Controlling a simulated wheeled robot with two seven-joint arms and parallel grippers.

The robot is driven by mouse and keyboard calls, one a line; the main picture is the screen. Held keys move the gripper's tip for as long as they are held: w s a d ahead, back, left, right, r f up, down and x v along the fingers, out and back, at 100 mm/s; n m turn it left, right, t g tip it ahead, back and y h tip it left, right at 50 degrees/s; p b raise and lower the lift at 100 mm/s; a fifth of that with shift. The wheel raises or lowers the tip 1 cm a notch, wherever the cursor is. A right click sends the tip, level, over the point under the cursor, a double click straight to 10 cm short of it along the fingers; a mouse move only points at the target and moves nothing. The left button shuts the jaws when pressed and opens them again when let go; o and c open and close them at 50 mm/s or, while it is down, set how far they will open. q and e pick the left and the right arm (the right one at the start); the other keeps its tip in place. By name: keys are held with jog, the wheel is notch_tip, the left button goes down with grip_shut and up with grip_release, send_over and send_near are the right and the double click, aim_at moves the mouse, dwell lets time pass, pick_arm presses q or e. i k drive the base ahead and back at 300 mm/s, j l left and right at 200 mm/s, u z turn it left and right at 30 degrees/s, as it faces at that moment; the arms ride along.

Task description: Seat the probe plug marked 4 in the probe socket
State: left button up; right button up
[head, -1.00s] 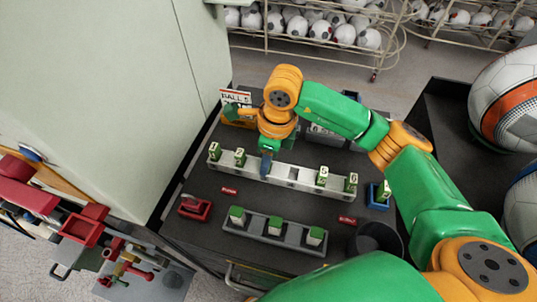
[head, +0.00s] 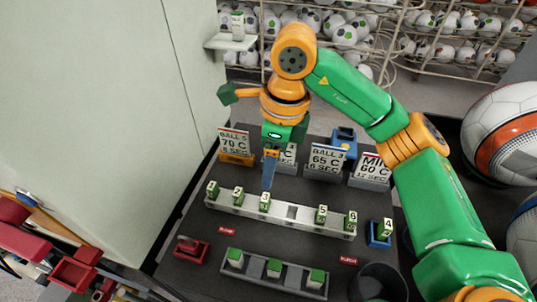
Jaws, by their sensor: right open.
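The plug marked 4 (head: 387,227), white with a green side, stands upright in a small blue socket block (head: 378,240) right of the long pale rack (head: 290,222). How deep it sits cannot be told. The rack holds plugs marked 2 (head: 238,196), 3 (head: 265,201), 5 (head: 321,214) and 6 (head: 351,221), plus one at its left end. A slot between 3 and 5 is empty. My right gripper (head: 268,186) points down just above plug 3, open and empty, away from plug 4.
Several sign cards, such as the 65 C card (head: 327,160), stand behind the rack. A grey tray (head: 272,279) with green-topped blocks lies in front. A red device (head: 191,248) is at left, a dark bin (head: 380,283) at right. A pale cabinet wall (head: 100,110) bounds the left.

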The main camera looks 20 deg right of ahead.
aim_at(280, 213)
jog(key=k, duration=1.5)
